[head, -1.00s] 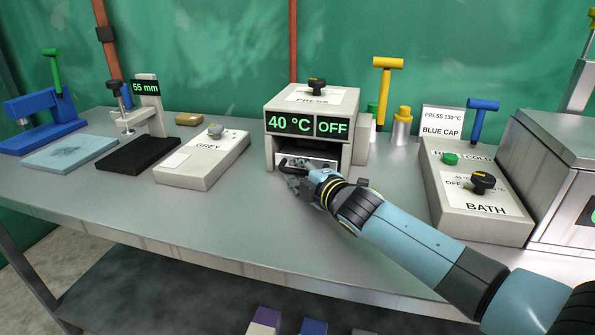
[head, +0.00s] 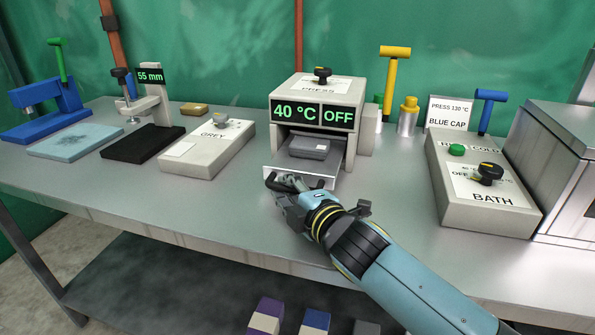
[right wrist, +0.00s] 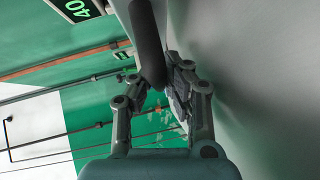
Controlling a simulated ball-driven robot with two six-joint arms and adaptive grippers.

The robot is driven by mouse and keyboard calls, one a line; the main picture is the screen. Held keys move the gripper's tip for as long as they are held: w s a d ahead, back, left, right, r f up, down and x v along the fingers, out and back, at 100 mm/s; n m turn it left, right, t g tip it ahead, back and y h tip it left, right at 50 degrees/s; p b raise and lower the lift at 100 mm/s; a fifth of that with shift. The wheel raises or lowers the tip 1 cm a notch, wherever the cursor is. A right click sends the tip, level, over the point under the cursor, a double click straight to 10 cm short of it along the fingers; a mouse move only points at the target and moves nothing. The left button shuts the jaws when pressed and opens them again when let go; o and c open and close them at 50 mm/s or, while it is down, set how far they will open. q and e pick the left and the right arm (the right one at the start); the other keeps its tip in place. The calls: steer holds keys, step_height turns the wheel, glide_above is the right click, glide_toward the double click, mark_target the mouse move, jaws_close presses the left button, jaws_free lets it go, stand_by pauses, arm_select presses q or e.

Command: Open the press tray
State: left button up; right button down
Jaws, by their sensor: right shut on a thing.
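The press (head: 317,117) is a light grey box on the bench with a green display reading 40 °C and OFF. Its tray (head: 290,172) is slid out of the front opening and carries a grey block (head: 308,148). My right gripper (head: 284,186) is shut on the dark tray handle (head: 317,182) at the tray's front edge. The right wrist view shows the dark handle bar (right wrist: 148,45) between the fingers (right wrist: 155,85). The fingers hide part of the handle. My left gripper is not in view.
Left of the press stand a GREY box (head: 207,148), a black pad (head: 143,144) and a blue pad (head: 76,143). The BATH box (head: 482,190) and a metal cabinet (head: 570,170) stand on the right.

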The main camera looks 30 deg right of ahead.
steer(key=shift+s+a+r, duration=0.1)
steer(key=shift+s+a, duration=0.7)
steer(key=shift+a, duration=0.25)
steer(key=c, duration=1.6)
jaws_free()
steer(key=shift+s, duration=0.2)
steer(key=s, duration=0.3)
steer(key=s+r, duration=0.1)
steer(key=s, duration=0.7)
steer(key=shift+s+a+r, duration=0.25)
steer(key=shift+a+r, duration=0.15)
steer(key=shift+s+f, duration=0.1)
